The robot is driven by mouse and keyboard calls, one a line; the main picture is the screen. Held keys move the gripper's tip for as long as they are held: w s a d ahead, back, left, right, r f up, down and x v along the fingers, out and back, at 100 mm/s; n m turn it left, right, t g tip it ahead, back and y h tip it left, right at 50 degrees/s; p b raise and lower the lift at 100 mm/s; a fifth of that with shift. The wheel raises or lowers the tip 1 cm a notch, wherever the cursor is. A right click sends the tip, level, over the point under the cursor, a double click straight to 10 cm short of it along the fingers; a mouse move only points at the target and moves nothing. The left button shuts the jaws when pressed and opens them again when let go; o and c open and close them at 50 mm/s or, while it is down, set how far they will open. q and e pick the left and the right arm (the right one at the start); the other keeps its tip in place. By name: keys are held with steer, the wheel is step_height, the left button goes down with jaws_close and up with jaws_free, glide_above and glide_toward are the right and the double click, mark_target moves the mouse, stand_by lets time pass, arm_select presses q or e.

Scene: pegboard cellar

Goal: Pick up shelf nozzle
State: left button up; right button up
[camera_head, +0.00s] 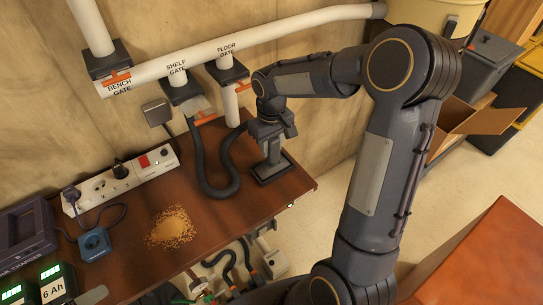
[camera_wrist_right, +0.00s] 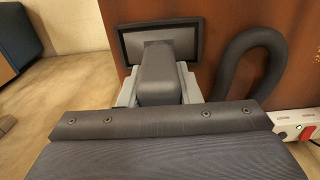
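The shelf nozzle (camera_head: 272,169) is a dark grey piece with a wide rectangular mouth, upright with its mouth downward at the right end of the wooden bench. I cannot tell whether the mouth touches the bench top. My right gripper (camera_head: 271,132) is above it, at its neck. In the right wrist view the nozzle's neck (camera_wrist_right: 165,80) sits between light grey fingers, one close on each side, and the gripper looks shut on it. A dark ribbed hose (camera_head: 212,192) loops from the shelf gate (camera_head: 181,88) toward the nozzle. My left gripper is out of view.
Pipes with gates run along the wall above. An open cardboard box (camera_head: 470,121) stands on the right.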

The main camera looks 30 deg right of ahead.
jaws_close()
steer(key=shift+r, duration=0.15)
steer(key=shift+r, duration=0.25)
step_height(320, 180, up, 2)
steer(key=shift+r, duration=0.1)
steer(key=s+a+r+b, duration=0.3)
steer(key=s+a+r, duration=0.1)
steer(key=s+r, duration=0.6)
steer(key=s, duration=0.3)
steer(key=shift+s, duration=0.25)
